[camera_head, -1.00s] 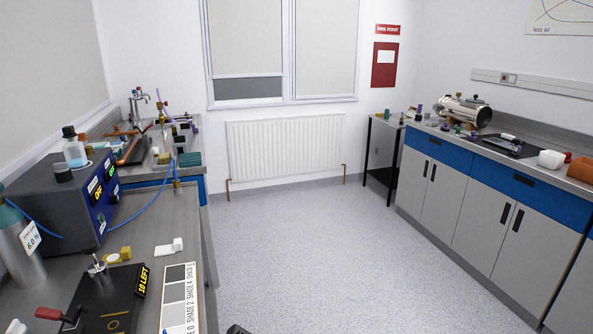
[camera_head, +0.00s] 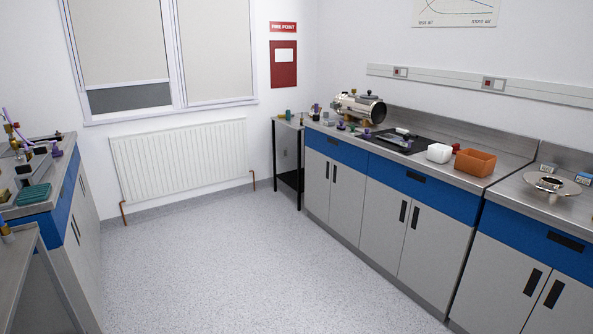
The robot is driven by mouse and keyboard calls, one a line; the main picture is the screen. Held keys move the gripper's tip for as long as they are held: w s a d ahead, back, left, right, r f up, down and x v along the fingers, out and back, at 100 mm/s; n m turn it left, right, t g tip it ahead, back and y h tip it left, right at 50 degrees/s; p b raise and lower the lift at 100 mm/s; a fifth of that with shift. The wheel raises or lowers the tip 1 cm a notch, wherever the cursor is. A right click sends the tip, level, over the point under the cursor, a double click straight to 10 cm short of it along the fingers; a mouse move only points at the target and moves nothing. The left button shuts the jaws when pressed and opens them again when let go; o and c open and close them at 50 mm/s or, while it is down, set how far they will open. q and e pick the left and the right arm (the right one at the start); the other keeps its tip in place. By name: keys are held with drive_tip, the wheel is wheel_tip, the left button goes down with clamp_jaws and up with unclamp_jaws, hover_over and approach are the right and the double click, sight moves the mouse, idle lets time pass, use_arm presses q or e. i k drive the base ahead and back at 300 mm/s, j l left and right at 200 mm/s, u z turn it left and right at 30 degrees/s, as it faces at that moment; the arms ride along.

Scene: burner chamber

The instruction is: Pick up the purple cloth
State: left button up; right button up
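I cannot make out a purple cloth for certain. Small purple items show on the right-hand bench: one purple item (camera_head: 456,147) stands between a white container and an orange box, and another purple item (camera_head: 408,144) is at the front of a dark tray. They are too small to tell whether either is cloth. Neither of my grippers is in view.
The right-hand bench (camera_head: 520,150) carries a metal cylinder (camera_head: 359,107), a dark tray (camera_head: 385,143), a white container (camera_head: 439,153), an orange box (camera_head: 475,162) and a round metal dish (camera_head: 552,184). The left bench (camera_head: 50,205) is cluttered. The floor (camera_head: 235,270) between is clear.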

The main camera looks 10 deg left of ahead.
sight(56, 153)
drive_tip(key=i+l+u, duration=0.1)
drive_tip(key=i+u, duration=0.25)
drive_tip(key=i+l+u, duration=0.2)
drive_tip(key=i+u, duration=0.15)
drive_tip(key=i+j+u, duration=0.15)
drive_tip(key=i+u, duration=0.25)
drive_tip(key=i, duration=0.4)
drive_tip(key=i+l+u, duration=0.15)
drive_tip(key=i+u, duration=0.25)
drive_tip(key=i, duration=0.35)
drive_tip(key=i+u, duration=0.1)
drive_tip(key=i, duration=0.95)
drive_tip(key=i+l, duration=0.2)
drive_tip(key=i, duration=0.85)
drive_tip(key=j+u, duration=0.05)
